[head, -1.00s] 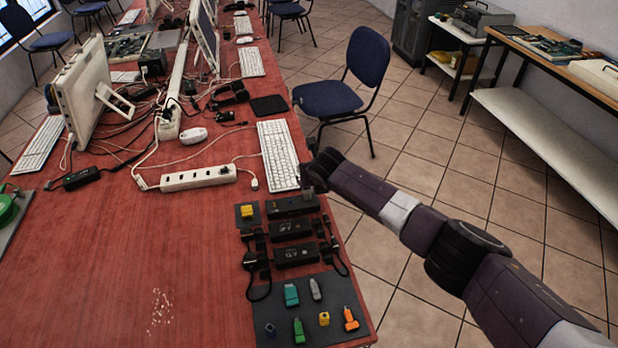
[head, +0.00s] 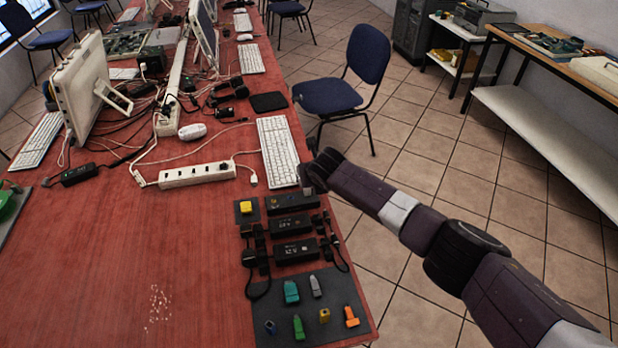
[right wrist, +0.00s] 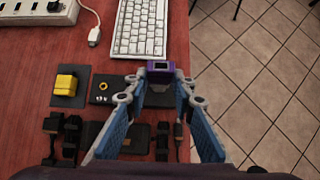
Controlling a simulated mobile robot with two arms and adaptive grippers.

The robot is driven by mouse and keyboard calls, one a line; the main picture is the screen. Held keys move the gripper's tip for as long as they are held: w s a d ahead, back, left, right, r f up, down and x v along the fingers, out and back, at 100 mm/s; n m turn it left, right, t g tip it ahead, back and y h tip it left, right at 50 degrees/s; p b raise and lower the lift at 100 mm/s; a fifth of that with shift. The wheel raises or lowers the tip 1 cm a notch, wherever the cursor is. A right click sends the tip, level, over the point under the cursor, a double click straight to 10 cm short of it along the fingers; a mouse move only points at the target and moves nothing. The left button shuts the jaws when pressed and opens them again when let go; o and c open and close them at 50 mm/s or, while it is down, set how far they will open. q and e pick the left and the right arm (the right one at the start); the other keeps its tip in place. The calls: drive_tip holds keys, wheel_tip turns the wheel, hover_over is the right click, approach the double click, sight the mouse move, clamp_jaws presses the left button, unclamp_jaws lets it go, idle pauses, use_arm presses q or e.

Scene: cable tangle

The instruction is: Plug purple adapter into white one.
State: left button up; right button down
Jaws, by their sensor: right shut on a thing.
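The purple adapter (right wrist: 160,67) is between the fingertips of my right gripper (right wrist: 160,74), which is shut on it above the table edge, close to the white keyboard. In the head view my right arm ends beside the keyboard, and the adapter cannot be made out. A white cable plug (head: 253,180) lies by the keyboard and also shows in the right wrist view (right wrist: 94,37). A pale grey adapter (head: 315,286) stands on the dark front mat. I cannot tell which of these, if either, is the white adapter. My left gripper is not in view.
The dark mat (head: 285,335) holds several coloured adapters. Black boxes (head: 292,226) with cables lie behind it, near a yellow block (head: 246,207). The keyboard (head: 278,150) and white power strip (head: 197,174) are farther back. The red table's left front is mostly clear.

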drive_tip(key=shift+f, duration=0.2)
drive_tip(key=c, duration=1.5)
unclamp_jaws()
drive_tip(key=shift+c, duration=0.2)
drive_tip(key=shift+s+r, duration=0.1)
